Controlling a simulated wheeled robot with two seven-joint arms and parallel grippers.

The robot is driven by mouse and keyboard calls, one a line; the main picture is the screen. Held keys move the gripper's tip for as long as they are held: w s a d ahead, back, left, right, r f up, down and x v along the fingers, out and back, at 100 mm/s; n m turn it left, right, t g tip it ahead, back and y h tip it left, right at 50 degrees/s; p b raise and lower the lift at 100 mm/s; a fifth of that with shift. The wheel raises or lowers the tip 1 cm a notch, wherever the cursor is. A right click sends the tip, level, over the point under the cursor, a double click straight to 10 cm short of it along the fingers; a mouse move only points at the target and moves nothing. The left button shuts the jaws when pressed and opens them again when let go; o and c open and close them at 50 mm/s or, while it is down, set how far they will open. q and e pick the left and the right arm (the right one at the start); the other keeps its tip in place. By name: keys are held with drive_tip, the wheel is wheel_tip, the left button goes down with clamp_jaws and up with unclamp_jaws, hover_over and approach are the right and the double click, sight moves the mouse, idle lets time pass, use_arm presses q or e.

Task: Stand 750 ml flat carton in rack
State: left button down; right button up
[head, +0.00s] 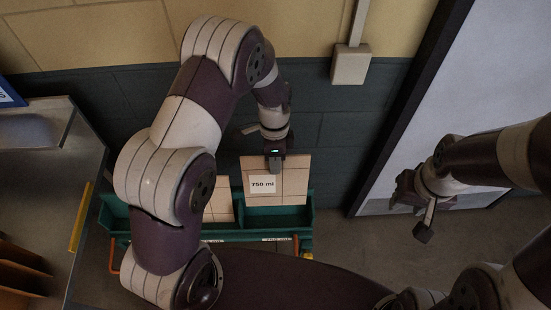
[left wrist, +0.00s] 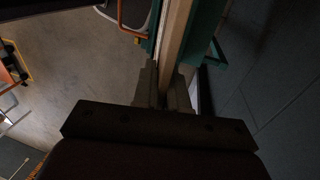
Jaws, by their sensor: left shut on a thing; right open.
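The flat carton (head: 290,183) is a tan panel with a white "750 ml" label, upright over the green rack (head: 310,219) in the head view. My left gripper (head: 274,164) is shut on the carton's top edge. In the left wrist view the carton (left wrist: 176,35) shows edge-on between the fingers (left wrist: 168,92). Its lower edge meets the right part of the rack; I cannot tell whether it rests on the bottom. Another tan carton (head: 220,204) stands in the rack to the left, partly hidden by my left arm. My right gripper (head: 412,208) is open and empty, away to the right.
A grey metal table (head: 85,163) with a yellow handle stands at the left, with brown panels (head: 20,268) at lower left. A wall with a conduit box (head: 350,64) is behind the rack. A pale door panel (head: 455,90) is at the right. Floor between rack and door is clear.

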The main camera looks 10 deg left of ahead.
use_arm(q)
drive_tip(key=w+b+x, duration=0.1)
drive_tip(key=b+x, duration=0.2)
drive_tip(key=x, duration=0.1)
drive_tip(key=b+x, duration=0.3)
drive_tip(key=x, duration=0.1)
drive_tip(key=w+b+x, duration=0.1)
drive_tip(key=b+x, duration=0.1)
drive_tip(key=x, duration=0.3)
drive_tip(key=shift+w+a+f+b, duration=0.25)
drive_tip(key=shift+w+a+b, duration=0.1)
drive_tip(key=shift+w+b, duration=0.05)
drive_tip(key=c, duration=1.1)
unclamp_jaws()
drive_tip(key=shift+r, duration=0.1)
